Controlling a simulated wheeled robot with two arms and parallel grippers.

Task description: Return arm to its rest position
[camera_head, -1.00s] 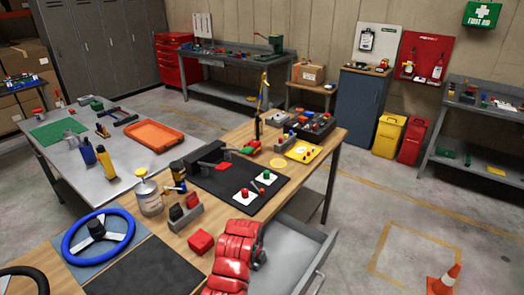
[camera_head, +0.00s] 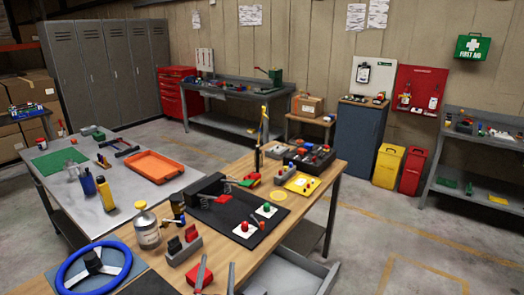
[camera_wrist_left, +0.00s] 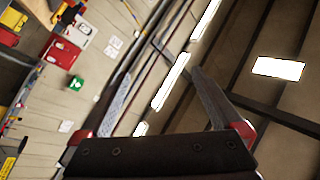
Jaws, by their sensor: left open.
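That view is tilted, with ceiling lights and beams beyond the fingers. Most of my left arm is out of the head view. My right gripper is not seen.
The wooden bench (camera_head: 252,258) carries a black mat (camera_head: 222,213), a metal canister (camera_head: 147,232) and a blue steering wheel (camera_head: 92,268). An open grey drawer (camera_head: 292,275) sits at its right. A metal table (camera_head: 120,197) stands left. Floor at right (camera_head: 400,235) is clear.

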